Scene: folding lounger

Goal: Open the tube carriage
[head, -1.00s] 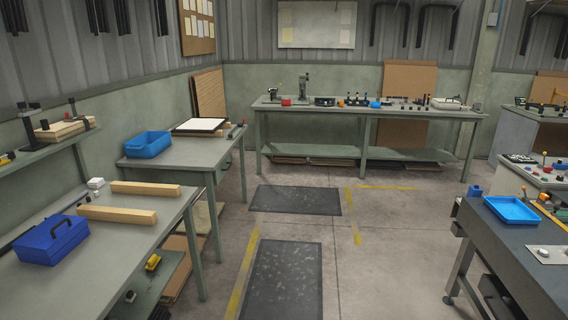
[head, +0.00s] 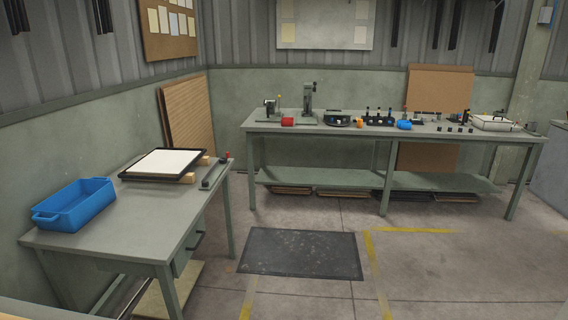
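I cannot tell for certain which thing is the tube carriage. On the back workbench (head: 400,135) stand several small devices. A dark stand with an upright column (head: 308,100) is at its left part, with a smaller dark device (head: 270,107) beside it. On the left table, a dark bar with a red knob (head: 214,172) lies at the right edge. All are too small to show whether anything is open. Neither gripper is in view.
The left table (head: 150,222) holds a blue bin (head: 75,204) and a white panel in a black frame (head: 165,163). A dark mat (head: 302,254) lies on the floor before the back workbench. The floor right of it is clear, with yellow lines (head: 410,231).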

